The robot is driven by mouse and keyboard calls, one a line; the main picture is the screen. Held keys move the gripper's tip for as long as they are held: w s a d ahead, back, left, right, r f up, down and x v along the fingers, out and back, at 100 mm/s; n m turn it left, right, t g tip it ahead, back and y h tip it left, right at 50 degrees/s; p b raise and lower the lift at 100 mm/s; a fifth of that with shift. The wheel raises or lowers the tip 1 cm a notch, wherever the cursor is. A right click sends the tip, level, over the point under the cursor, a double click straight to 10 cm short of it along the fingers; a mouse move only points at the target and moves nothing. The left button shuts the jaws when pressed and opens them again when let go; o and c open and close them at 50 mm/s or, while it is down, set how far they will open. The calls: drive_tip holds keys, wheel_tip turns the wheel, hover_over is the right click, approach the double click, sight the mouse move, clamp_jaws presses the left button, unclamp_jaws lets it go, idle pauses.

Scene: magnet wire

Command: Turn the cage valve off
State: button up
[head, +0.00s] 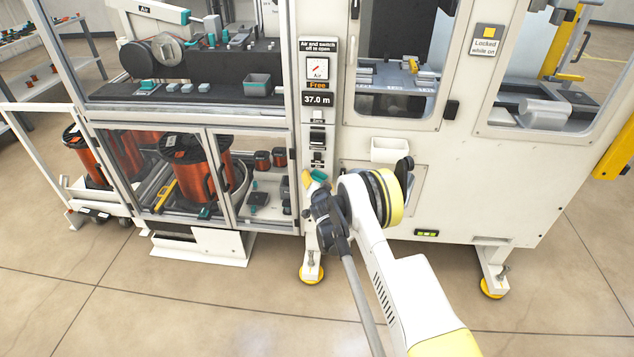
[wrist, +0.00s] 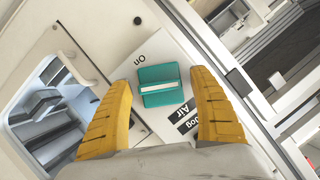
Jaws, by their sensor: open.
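In the wrist view, a teal valve handle (wrist: 160,85) with a white bar across it sits on a white plate. The word "On" is printed beside it, and a black label (wrist: 188,122) reading "Air" and a second, less clear word is on the other side. My gripper (wrist: 163,108) is open, with its yellow fingers on either side of the handle and a gap showing at each side. In the head view, my gripper (head: 312,177) is low on the machine's narrow control column, where a bit of the teal handle (head: 319,175) shows; the arm hides most of that area.
The control column carries an air gauge (head: 317,69), a "Free" sign, a "37.0 m" display (head: 318,99) and dark switches (head: 317,138). Left are clear cabinet doors with copper spools (head: 195,168). A white bin (head: 389,150) juts out right of the column. Open floor lies in front.

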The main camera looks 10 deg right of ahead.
drive_tip(key=c, duration=1.2)
drive_tip(key=shift+n, duration=0.3)
drive_tip(key=shift+n+g+h, duration=0.6)
drive_tip(key=shift+n+h, duration=0.8)
drive_tip(key=shift+n, duration=0.4)
drive_tip(key=o, duration=1.2)
